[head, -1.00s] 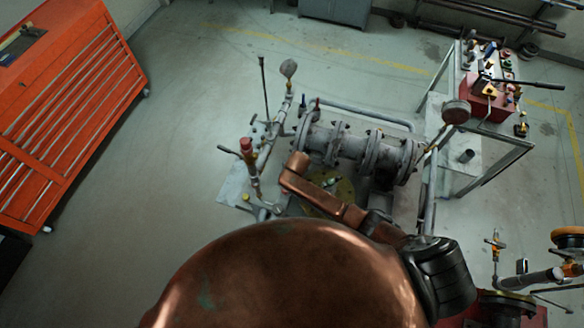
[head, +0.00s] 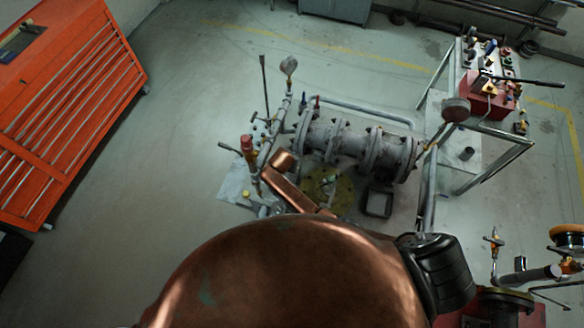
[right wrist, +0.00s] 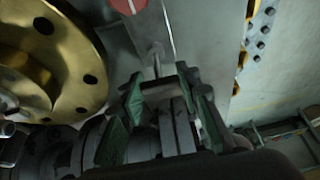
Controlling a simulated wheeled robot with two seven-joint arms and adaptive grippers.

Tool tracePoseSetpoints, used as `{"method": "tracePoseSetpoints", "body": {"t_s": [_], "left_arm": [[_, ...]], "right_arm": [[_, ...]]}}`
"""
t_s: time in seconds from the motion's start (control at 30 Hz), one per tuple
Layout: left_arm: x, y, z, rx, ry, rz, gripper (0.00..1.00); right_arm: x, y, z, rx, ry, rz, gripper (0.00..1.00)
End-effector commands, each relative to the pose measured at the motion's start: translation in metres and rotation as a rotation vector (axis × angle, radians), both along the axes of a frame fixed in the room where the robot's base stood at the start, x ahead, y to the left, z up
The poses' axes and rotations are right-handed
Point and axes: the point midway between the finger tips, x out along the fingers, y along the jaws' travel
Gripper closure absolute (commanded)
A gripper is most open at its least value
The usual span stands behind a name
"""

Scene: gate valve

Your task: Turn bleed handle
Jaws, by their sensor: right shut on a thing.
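In the right wrist view my right gripper (right wrist: 165,90) has its two green-padded fingers closed around a small grey metal piece (right wrist: 157,66), which I take to be the bleed handle. The fingers and shadow hide most of it, so its exact angle cannot be told. In the head view the gate valve assembly (head: 358,145), grey flanged pipework, lies in the middle. My copper arm reaches down beside it, and the right gripper is hidden behind it. My left gripper is in neither view.
A brass flange (right wrist: 55,60) is close left of the right gripper, with a red disc (right wrist: 128,4) above. In the head view, a red-topped valve (head: 247,145) stands left of the pipework. An orange tool cabinet (head: 65,110) is far left, with clear floor between.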

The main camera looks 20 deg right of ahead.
Motion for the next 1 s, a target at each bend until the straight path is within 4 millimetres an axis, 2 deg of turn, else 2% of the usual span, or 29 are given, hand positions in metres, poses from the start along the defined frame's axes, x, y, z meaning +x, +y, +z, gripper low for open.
{"method": "tracePoseSetpoints", "body": {"t_s": [0.37, 0.4, 0.6, 0.67, 1.0], "left_arm": [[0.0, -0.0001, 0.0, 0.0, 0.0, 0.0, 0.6], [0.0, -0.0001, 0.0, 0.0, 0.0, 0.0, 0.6], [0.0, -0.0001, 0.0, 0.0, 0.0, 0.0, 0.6], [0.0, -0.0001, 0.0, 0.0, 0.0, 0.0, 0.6], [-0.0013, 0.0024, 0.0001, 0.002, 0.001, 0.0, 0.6]], "right_arm": [[0.0001, -0.0006, 0.0003, 0.0, 0.0, -0.006, 0.93], [0.0001, -0.0006, 0.0003, 0.0, 0.0, -0.006, 0.68], [0.0003, -0.0005, 0.0003, 0.001, -0.001, -0.005, 0.54], [0.0002, -0.0004, 0.0003, 0.001, -0.001, -0.005, 0.51], [-0.0007, 0.0016, 0.0041, 0.002, -0.001, -0.003, 0.51]]}}
